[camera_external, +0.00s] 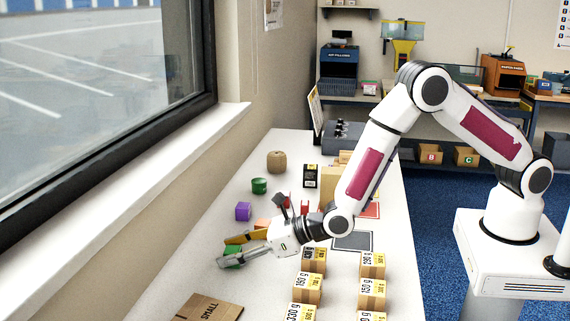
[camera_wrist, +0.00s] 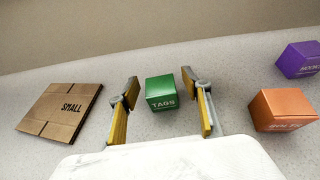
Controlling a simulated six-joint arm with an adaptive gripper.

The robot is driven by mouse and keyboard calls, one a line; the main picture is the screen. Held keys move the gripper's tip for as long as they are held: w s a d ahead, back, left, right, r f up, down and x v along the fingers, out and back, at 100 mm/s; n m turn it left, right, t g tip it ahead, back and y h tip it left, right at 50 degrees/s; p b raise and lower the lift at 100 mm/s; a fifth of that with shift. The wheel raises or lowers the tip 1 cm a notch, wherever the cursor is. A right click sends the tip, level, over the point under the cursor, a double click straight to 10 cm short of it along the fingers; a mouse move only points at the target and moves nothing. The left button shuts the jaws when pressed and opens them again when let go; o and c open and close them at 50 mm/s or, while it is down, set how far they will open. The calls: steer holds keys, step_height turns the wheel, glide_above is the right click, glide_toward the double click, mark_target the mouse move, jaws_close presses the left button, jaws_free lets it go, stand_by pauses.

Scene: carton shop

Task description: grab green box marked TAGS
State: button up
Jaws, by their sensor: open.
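The green box marked TAGS (camera_wrist: 161,92) sits on the table between the open fingers of my gripper (camera_wrist: 163,98) in the wrist view. Gaps show on both sides of it, so neither finger looks to touch it. In the external view my gripper (camera_external: 238,250) is low over the table near the window side, and the green box (camera_external: 232,252) shows only partly behind the fingers.
In the wrist view an orange box (camera_wrist: 284,109) and a purple box (camera_wrist: 299,60) stand to the right. A flat SMALL carton (camera_wrist: 61,111) lies to the left. In the external view, several labelled cartons (camera_external: 308,288) stand in rows right of my gripper.

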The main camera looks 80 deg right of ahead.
mark_target(233, 249)
steer(key=c, duration=1.2)
steer(key=shift+r, duration=0.2)
steer(key=shift+r, duration=4.85)
